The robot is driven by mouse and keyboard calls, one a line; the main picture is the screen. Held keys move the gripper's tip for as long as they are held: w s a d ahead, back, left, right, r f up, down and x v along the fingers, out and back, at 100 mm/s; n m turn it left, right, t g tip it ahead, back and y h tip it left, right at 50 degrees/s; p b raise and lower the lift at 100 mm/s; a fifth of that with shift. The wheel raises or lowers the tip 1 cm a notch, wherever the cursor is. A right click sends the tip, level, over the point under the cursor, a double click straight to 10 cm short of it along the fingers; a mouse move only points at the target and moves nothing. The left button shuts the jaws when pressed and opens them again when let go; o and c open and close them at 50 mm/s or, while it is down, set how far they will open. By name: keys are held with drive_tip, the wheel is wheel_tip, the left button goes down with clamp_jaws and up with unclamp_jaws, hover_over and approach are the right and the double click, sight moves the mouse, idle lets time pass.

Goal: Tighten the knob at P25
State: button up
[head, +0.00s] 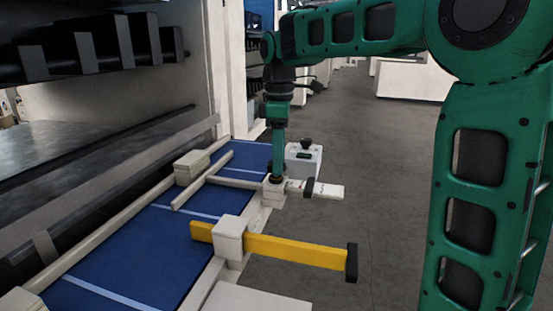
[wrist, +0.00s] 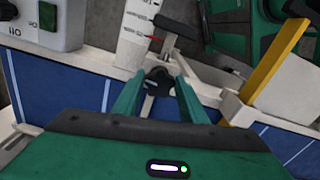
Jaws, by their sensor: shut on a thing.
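My gripper (head: 277,176) points down over the far cream clamp block (head: 273,192) on the rail beside the blue bed. In the wrist view my two green fingers (wrist: 157,88) are closed on the sides of a dark lobed knob (wrist: 156,77). In the head view the fingers hide most of the knob. A pale marked scale bar (head: 325,190) runs out to the right from the block, with a small dark piece on it and a red pointer mark (wrist: 158,38) beside it in the wrist view. No P25 label is readable.
A yellow bar (head: 300,252) with a black end passes through a nearer cream block (head: 230,238). A white control box (head: 303,162) with a black top knob stands just behind my gripper. Blue bed (head: 130,250) lies left; grey floor at right is open.

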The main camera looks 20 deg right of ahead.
drive_tip(key=shift+w+m, duration=0.1)
drive_tip(key=shift+m, duration=0.2)
drive_tip(key=m, duration=0.3)
drive_tip(key=shift+r, duration=0.1)
drive_tip(key=m, duration=0.4)
drive_tip(key=shift+a+m, duration=0.1)
drive_tip(key=shift+m, duration=0.2)
drive_tip(key=m, duration=0.4)
drive_tip(key=shift+a, duration=0.15)
drive_tip(key=shift+a+m, duration=0.15)
drive_tip(key=shift+m, duration=1.95)
drive_tip(key=o, duration=1.1)
drive_tip(key=shift+s, duration=0.2)
drive_tip(key=shift+c, duration=0.2)
